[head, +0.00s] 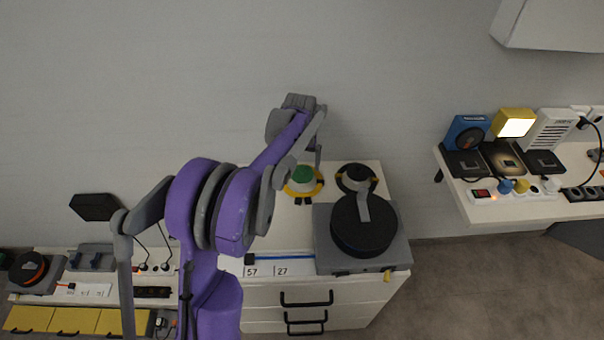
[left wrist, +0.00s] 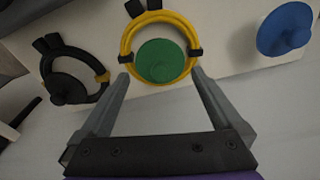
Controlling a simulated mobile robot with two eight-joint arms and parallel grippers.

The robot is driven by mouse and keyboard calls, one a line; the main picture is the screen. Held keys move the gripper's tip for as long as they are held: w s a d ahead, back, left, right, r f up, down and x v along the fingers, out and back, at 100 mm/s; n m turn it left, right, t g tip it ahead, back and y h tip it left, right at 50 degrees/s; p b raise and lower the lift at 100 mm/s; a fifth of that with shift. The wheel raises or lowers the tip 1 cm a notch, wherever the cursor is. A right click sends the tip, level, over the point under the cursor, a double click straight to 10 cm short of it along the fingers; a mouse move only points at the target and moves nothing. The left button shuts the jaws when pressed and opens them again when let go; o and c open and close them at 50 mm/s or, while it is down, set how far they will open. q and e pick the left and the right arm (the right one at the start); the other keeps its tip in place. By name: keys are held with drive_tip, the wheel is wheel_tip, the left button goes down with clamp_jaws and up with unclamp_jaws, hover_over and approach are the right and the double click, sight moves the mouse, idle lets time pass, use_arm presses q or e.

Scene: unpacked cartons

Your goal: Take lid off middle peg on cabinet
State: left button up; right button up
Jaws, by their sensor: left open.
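The cabinet (head: 372,298) has a white top with round pieces along its back. In the middle is a green round lid (head: 303,174) with a yellow ring around it. In the left wrist view the green lid (left wrist: 160,61) and its yellow ring (left wrist: 128,40) lie just beyond my left gripper's fingertips. My left gripper (left wrist: 160,74) is open and empty, its fingers spread to either side of the lid's lower edge. In the head view my left gripper (head: 317,158) is above the cabinet's back, partly hidden by its own arm. My right gripper is not in view.
A black ringed piece (head: 357,178) stands beside the green one; a blue disc (left wrist: 284,29) is on its other side. A grey unit with a large black disc (head: 362,232) fills the cabinet's front right. A side table (head: 510,211) with devices stands at right.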

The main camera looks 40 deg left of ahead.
sight(302, 167)
use_arm(q)
drive_tip(key=f, duration=0.3)
drive_tip(key=shift+w+a+f, duration=0.15)
drive_tip(key=shift+w+f, duration=0.1)
drive_tip(key=shift+f, duration=0.1)
drive_tip(key=c, duration=1)
drive_tip(key=shift+o, duration=0.2)
drive_tip(key=shift+r, duration=0.15)
